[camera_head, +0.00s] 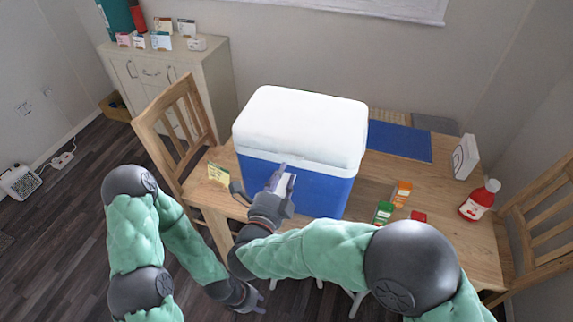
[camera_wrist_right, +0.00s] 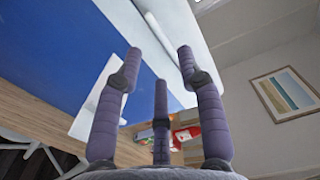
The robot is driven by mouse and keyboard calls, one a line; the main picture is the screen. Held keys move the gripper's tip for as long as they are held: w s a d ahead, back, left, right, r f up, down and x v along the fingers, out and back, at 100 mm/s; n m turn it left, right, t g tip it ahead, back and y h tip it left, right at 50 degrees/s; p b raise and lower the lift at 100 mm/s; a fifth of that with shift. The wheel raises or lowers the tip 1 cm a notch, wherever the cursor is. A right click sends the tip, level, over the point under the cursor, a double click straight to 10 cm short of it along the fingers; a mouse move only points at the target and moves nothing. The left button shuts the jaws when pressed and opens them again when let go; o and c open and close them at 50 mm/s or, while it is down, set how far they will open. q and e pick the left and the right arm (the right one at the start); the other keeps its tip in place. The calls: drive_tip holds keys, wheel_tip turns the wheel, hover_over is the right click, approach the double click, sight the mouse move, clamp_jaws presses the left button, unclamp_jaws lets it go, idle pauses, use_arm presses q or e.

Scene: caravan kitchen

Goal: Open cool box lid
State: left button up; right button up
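The cool box has a blue body (camera_head: 322,192) and a white lid (camera_head: 303,122), and stands on the wooden table. The lid lies shut on the body. My right gripper (camera_head: 281,179) is at the front of the box, just below the lid's edge. In the right wrist view my right gripper (camera_wrist_right: 160,65) has its fingers spread with nothing between them. The blue body (camera_wrist_right: 60,45) and the white lid (camera_wrist_right: 175,25) show behind the fingers; I cannot tell if they touch. My left gripper (camera_head: 256,303) hangs low in front of the table, its fingers too small to read.
The table (camera_head: 378,195) also holds a blue mat (camera_head: 399,141), a red bottle (camera_head: 479,200), a white box (camera_head: 465,157) and small orange and green packets (camera_head: 401,194). Wooden chairs stand left (camera_head: 178,125) and right (camera_head: 545,215). A cabinet (camera_head: 160,72) is behind.

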sight(289, 159)
drive_tip(key=shift+b+x, duration=0.45)
drive_tip(key=shift+x, duration=2)
clamp_jaws()
